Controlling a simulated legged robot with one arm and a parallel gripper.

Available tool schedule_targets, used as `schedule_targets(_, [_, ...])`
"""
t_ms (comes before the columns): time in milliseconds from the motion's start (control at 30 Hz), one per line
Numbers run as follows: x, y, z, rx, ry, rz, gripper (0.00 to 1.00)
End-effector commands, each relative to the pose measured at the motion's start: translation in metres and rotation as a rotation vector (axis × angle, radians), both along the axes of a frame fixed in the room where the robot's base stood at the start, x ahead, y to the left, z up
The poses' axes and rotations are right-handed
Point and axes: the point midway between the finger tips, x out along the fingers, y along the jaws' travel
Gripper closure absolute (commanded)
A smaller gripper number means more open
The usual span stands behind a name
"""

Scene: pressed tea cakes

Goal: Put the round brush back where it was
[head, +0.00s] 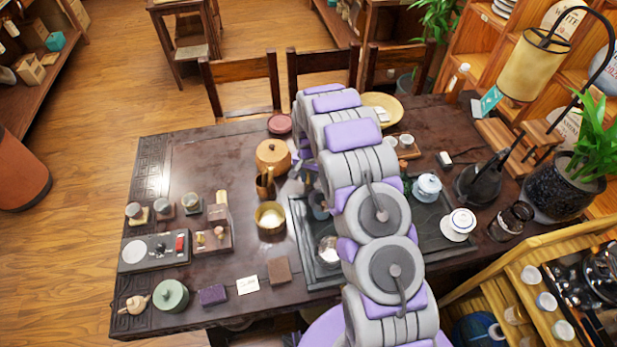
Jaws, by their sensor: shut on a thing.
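My arm rises from the bottom edge and reaches across the dark table (190,150). My gripper (309,168) is low behind the arm's far part, and only a small dark bit shows at the arm's left side. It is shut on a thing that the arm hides. I cannot make out the round brush anywhere. A narrow brown holder (265,184) stands left of the gripper, in front of a round lidded wooden box (272,155). A brass-coloured bowl (270,217) stands nearer.
A dark tea tray (300,240) lies partly behind my arm. A lidded white cup (458,223), a pale blue pot (428,187) and a dark kettle (478,184) stand to the right. Small jars and boxes fill the left. The table's far left is clear.

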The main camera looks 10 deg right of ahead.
Motion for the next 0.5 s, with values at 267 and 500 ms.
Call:
schedule_targets(267, [0.0002, 0.0001, -0.0004, 0.000, 0.000, 0.000, 1.00])
schedule_targets(500, [0.0001, 0.0002, -0.0009, 0.000, 0.000, 0.000, 0.57])
